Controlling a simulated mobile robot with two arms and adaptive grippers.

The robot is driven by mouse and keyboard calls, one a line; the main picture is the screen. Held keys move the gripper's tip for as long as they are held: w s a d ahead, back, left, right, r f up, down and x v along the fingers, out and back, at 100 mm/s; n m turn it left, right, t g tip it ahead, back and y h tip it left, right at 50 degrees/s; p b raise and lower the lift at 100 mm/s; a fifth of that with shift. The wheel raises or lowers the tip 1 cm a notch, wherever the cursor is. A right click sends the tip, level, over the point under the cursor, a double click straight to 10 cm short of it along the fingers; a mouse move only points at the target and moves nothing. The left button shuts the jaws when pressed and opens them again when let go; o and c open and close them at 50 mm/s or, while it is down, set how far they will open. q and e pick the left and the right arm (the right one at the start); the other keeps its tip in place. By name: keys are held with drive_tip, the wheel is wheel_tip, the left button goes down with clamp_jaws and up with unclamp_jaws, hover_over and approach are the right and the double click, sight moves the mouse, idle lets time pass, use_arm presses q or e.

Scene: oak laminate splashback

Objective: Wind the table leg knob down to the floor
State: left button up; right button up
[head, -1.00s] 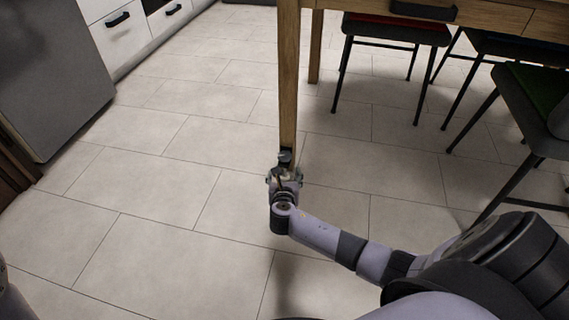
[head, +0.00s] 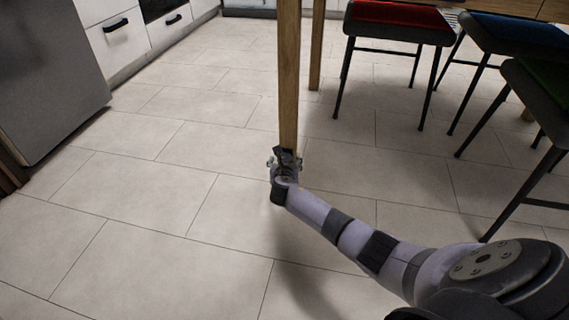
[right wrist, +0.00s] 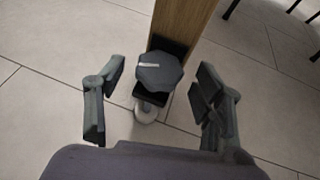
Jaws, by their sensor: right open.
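The wooden table leg (head: 289,80) comes down in the middle of the head view, and its lower part also shows in the right wrist view (right wrist: 184,24). In the right wrist view a dark faceted knob (right wrist: 160,76) with a pale mark sits on a black bracket at the leg's lower end. A pale round foot (right wrist: 147,111) shows below it. My right gripper (right wrist: 156,98) is open, with one finger on each side of the knob and a gap on both sides. In the head view my right gripper (head: 285,162) hides most of the knob. My left gripper is not in view.
Stools with red (head: 398,13), blue (head: 515,30) and green seats stand at the right, their thin legs on the tiled floor (head: 140,205). A grey appliance (head: 48,75) and white drawers (head: 115,35) are at the left. The floor left of the leg is clear.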

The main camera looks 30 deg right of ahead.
drive_tip(key=shift+c, duration=0.4)
drive_tip(key=c, duration=1.1)
drive_tip(key=shift+o, duration=0.2)
